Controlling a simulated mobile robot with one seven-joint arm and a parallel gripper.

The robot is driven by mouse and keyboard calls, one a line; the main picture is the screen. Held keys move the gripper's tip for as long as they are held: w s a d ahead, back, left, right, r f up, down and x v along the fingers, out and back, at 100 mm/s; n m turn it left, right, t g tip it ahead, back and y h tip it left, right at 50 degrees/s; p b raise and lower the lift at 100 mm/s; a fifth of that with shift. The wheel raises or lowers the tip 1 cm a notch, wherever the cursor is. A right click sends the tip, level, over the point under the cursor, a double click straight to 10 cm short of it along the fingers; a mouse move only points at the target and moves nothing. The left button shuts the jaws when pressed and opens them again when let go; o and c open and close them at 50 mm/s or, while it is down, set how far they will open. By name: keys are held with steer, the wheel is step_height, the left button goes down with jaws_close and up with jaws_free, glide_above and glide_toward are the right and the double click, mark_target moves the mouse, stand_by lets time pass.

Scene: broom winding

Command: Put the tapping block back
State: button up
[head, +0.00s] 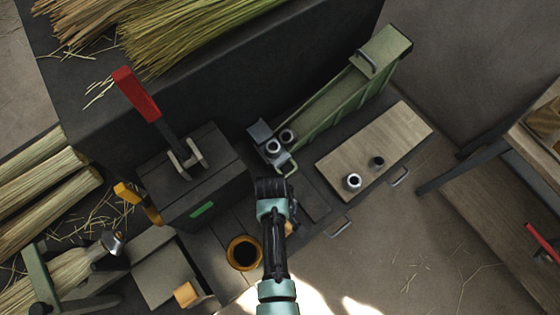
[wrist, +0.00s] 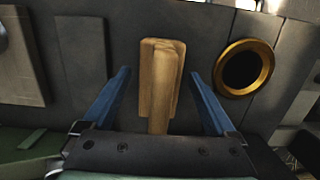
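The wooden tapping block (wrist: 161,78), pale brown with a narrower handle, lies in the middle of the wrist view against a dark grey surface. My gripper (wrist: 159,74) is open, with one blue finger on each side of it. A gap shows between the block and each finger. The near end of the handle is cut off by the gripper body. In the head view my gripper hides most of that spot; a small tan patch beside my arm may be part of the block, but I cannot tell.
A yellow-rimmed round hole (wrist: 244,68) is right of the block; the ring also shows in the head view (head: 232,263). A dark box with a red lever (head: 139,92), a green trough (head: 335,105) and a wooden board (head: 375,145) with two small cylinders stand around my arm.

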steer(key=r, duration=0.7)
steer(key=w+r, duration=0.1)
steer(key=r, duration=0.3)
steer(key=shift+w+a+r, duration=0.1)
steer(key=shift+a+r, duration=0.2)
steer(key=shift+a, duration=0.1)
steer(key=w+a+r+m+t, duration=0.15)
steer(key=w+r+t, duration=0.65)
steer(key=w+r, duration=0.9)
steer(key=w+r+m+t, duration=0.1)
steer(key=w+r+t, duration=0.2)
steer(key=r, duration=0.5)
steer(key=w+r+m+t, duration=0.1)
steer(key=w+r+t, duration=0.25)
steer(key=r, duration=0.45)
steer(key=s+d+r+m+t, duration=0.15)
steer(key=r+t, duration=0.25)
steer(key=r, duration=0.8)
steer(key=s+r+m+t, duration=0.15)
steer(key=r+t, duration=0.25)
steer(key=r, duration=0.9)
steer(key=s+r+t, duration=0.6)
steer(key=s+r, duration=0.5)
steer(key=r, duration=0.4)
steer(key=shift+s+d+r+m, duration=0.15)
steer(key=shift+s+d+m, duration=0.2)
steer(key=shift+s+d, duration=0.05)
